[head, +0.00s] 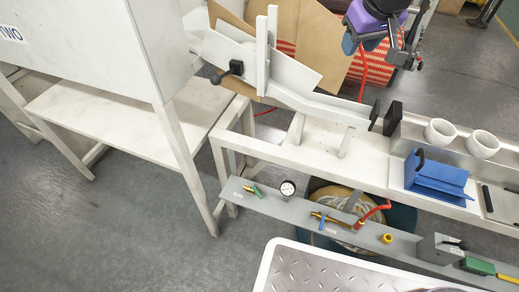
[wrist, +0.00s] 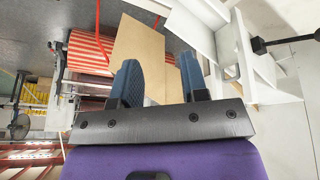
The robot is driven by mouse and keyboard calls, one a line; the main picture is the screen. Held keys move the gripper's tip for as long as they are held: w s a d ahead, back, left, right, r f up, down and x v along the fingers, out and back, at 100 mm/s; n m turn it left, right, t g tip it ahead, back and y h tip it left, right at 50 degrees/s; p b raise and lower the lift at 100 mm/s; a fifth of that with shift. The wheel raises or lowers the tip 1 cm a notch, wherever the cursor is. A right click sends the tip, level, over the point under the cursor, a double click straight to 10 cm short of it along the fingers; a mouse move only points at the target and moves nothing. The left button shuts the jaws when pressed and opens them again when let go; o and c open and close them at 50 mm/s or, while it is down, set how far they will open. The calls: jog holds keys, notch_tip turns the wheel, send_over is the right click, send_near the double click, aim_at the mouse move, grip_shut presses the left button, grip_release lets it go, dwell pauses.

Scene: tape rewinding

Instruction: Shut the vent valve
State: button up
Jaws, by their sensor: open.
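Several valves sit on a grey rail (head: 290,208) along the front of the white bench. They are a green-handled valve (head: 252,190) at the left, a brass valve with a blue handle (head: 322,220), and a red bent handle (head: 373,212) at the brass fitting's right end. No readable label shows which is the vent valve. My gripper (head: 362,43) is high at the top right of the head view, above the bench and far from the rail. In the wrist view its blue fingers (wrist: 159,82) are apart with nothing between them. The rail is not visible there.
A pressure gauge (head: 287,188) and a yellow knob (head: 387,238) share the rail. A blue holder (head: 437,180) and white cups (head: 440,132) stand on the bench at right. A white-rimmed tread plate (head: 330,272) lies in front. Cardboard (wrist: 140,52) lies beyond my fingers.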

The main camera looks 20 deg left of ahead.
jog(key=w+a+f+n, duration=0.1)
jog(key=a+f+n, duration=0.1)
jog(key=a+f, duration=1)
jog(key=n+g+h, duration=0.2)
jog(key=g, duration=0.2)
send_over(258, 193)
notch_tip(258, 193, down, 36)
notch_tip(258, 193, down, 10)
jog(key=shift+f, duration=0.15)
grip_shut()
